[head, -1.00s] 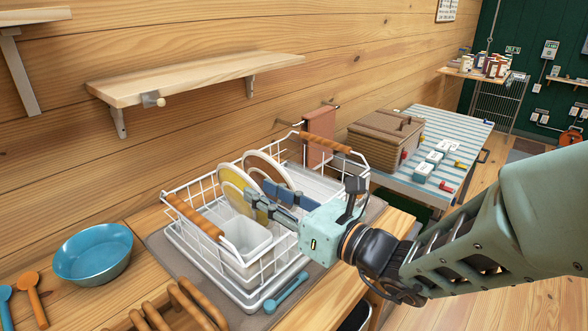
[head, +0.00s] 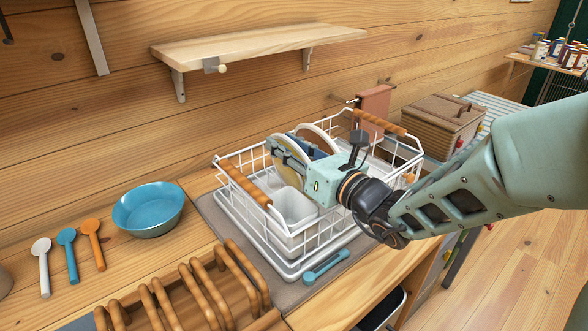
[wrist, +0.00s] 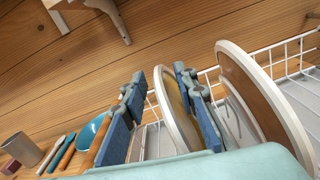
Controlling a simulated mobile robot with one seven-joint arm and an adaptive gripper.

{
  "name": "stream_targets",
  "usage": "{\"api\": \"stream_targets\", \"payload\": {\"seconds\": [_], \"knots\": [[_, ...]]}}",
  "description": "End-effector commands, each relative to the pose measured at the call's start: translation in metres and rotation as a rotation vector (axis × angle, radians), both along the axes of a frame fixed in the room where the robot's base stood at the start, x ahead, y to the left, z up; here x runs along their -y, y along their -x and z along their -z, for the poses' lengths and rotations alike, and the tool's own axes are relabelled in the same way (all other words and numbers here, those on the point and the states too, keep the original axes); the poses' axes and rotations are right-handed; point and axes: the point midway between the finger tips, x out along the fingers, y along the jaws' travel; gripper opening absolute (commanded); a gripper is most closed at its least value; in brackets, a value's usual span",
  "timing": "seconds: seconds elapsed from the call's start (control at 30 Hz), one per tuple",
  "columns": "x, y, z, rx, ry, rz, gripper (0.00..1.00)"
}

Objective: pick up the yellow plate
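The yellow plate (head: 291,172) stands on edge in the white wire dish rack, partly hidden by my gripper. In the wrist view the yellow plate (wrist: 174,102) shows its pale rim between the two blue-padded fingers. My gripper (head: 296,152) is at the plate's upper part, with fingers on either side. In the wrist view my gripper (wrist: 160,108) is open: a clear gap separates the left finger from the plate. The right finger is very close to the plate's face; I cannot tell whether it touches.
A white-rimmed brown plate (wrist: 256,90) stands just right of the right finger. The rack (head: 345,238) also holds a white container (head: 294,205). A blue bowl (head: 148,209) and spoons lie left. A wooden rack (head: 200,290) is in front; a shelf (head: 255,47) hangs above.

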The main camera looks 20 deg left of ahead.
Motion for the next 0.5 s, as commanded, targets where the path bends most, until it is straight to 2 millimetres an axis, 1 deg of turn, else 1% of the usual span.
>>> {"api": "stream_targets", "payload": {"seconds": [0.03, 0.27, 0.3, 0.5], "knots": [[0.0002, 0.0, 0.0, 0.0, 0.0, 0.0, 0.27], [0.0005, 0.0001, 0.0, 0.001, 0.0, 0.0, 0.02], [0.0005, 0.0001, 0.0, 0.0, 0.0, 0.0, 0.0], [0.0006, 0.0001, 0.0002, 0.0, 0.001, 0.0, 0.0]]}}
